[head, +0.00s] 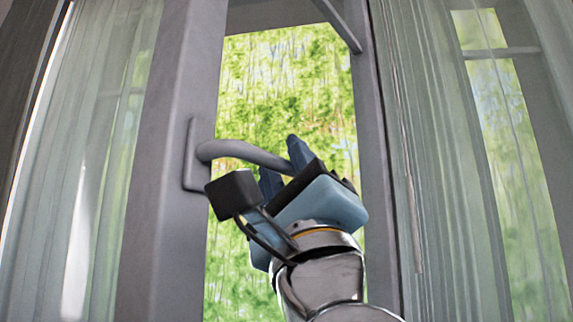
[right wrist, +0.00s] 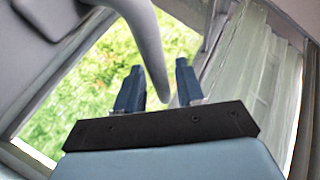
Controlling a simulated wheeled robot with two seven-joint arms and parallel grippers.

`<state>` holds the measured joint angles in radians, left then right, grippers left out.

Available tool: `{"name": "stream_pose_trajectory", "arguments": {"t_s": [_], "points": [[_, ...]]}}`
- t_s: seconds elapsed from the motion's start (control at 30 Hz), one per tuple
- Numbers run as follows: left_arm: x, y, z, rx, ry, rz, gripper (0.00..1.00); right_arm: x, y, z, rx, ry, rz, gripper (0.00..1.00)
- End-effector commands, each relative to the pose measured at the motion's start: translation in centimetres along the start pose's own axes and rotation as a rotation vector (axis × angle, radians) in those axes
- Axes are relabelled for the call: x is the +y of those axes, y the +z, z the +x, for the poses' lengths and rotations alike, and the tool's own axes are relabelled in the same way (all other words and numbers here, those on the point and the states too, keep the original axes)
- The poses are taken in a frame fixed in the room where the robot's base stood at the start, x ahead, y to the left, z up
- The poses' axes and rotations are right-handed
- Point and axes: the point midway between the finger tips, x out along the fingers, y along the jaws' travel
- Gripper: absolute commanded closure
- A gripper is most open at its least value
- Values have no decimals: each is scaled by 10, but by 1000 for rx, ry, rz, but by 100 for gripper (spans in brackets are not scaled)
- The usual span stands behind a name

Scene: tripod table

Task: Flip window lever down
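The grey window lever (head: 238,149) sticks out to the right from its mounting plate (head: 190,165) on the window's upright frame. It lies roughly level, with a slight droop toward its end. My right gripper (head: 282,160) is at the lever's free end, with one dark blue finger above it and one below. In the right wrist view the lever (right wrist: 150,42) runs between the two spread fingers of my right gripper (right wrist: 160,82). Gaps show on both sides there, so the gripper is open around it. The lever's tip is partly hidden. My left gripper is out of view.
The window frame (head: 165,180) stands left of the gripper, and another grey upright (head: 376,170) stands to its right. Sheer curtains (head: 440,150) hang at both sides. Green foliage shows through the opening between the uprights.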

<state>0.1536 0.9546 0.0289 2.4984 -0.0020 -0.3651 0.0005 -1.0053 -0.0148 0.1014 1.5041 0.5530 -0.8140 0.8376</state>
Motion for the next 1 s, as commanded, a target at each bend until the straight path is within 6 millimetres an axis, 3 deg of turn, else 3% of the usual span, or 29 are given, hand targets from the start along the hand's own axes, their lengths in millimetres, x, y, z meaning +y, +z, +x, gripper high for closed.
{"name": "stream_pose_trajectory", "arguments": {"t_s": [0.03,0.23,0.67,1.0], "points": [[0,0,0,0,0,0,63,0,0,0,0,0,0,70],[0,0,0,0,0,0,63,0,0,0,0,0,0,100],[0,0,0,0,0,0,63,1,0,-1,13,4,9,100],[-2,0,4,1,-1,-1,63,10,-3,-13,159,44,100,100]]}}
